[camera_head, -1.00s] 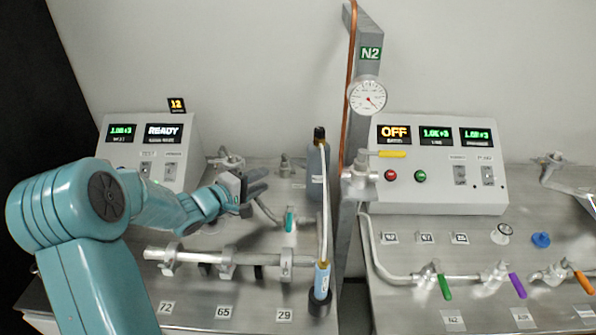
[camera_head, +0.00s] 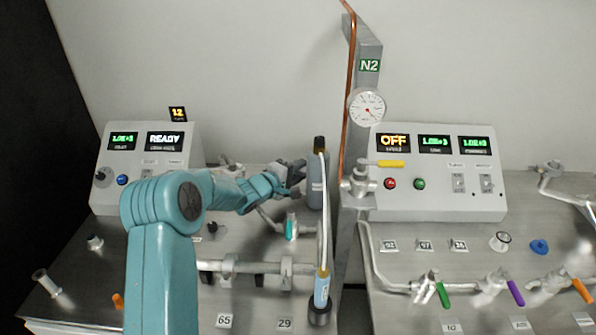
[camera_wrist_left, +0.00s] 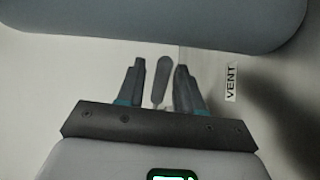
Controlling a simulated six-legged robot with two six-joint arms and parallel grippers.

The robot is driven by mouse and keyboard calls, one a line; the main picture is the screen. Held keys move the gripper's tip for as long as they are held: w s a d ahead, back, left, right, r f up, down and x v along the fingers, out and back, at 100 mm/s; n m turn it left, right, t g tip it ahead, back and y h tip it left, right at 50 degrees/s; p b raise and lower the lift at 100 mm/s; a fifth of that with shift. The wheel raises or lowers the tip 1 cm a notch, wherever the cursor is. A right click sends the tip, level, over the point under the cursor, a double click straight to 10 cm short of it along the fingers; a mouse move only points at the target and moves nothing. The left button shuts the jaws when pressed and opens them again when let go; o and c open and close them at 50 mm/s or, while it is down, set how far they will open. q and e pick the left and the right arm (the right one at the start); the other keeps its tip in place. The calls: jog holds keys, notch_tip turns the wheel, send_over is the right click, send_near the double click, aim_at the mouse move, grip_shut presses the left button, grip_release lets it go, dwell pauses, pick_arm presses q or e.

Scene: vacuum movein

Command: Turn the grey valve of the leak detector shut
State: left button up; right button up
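My left gripper (camera_head: 298,172) is at the back of the left bench, close to the left side of a grey bottle (camera_head: 318,180). In the left wrist view its two dark fingers (camera_wrist_left: 160,82) are apart. A slim grey lever (camera_wrist_left: 162,78), apparently the grey valve's handle, shows between them with a gap on each side. A VENT label (camera_wrist_left: 231,82) is right of the fingers. In the head view the gripper and arm hide the valve. The leak detector box (camera_head: 108,185), with a READY display, stands at the back left. My right gripper is not in view.
A large grey rounded body (camera_wrist_left: 150,22) lies close across the top of the left wrist view. A teal-handled valve (camera_head: 291,228) and an upright hose with a blue grip (camera_head: 321,290) are near my arm. A post with a gauge (camera_head: 367,107) stands to the right.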

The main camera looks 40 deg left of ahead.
pick_arm(q)
grip_shut()
jog(key=m+h+p, duration=0.1)
jog(key=p, duration=0.1)
jog(key=s+m+h+p, duration=0.1)
jog(key=p, duration=0.2)
jog(key=r+m+h+p, duration=0.1)
jog(key=h+p, duration=0.1)
jog(key=p, duration=0.1)
jog(key=shift+s+a+g, duration=0.15)
jog(key=shift+a+g, duration=0.1)
jog(key=shift+g, duration=0.05)
jog(key=shift+s+f+m+g+h+p, duration=0.4)
jog(key=shift+m+h, duration=0.3)
jog(key=shift+h, duration=0.2)
grip_release()
jog(key=shift+f, duration=0.1)
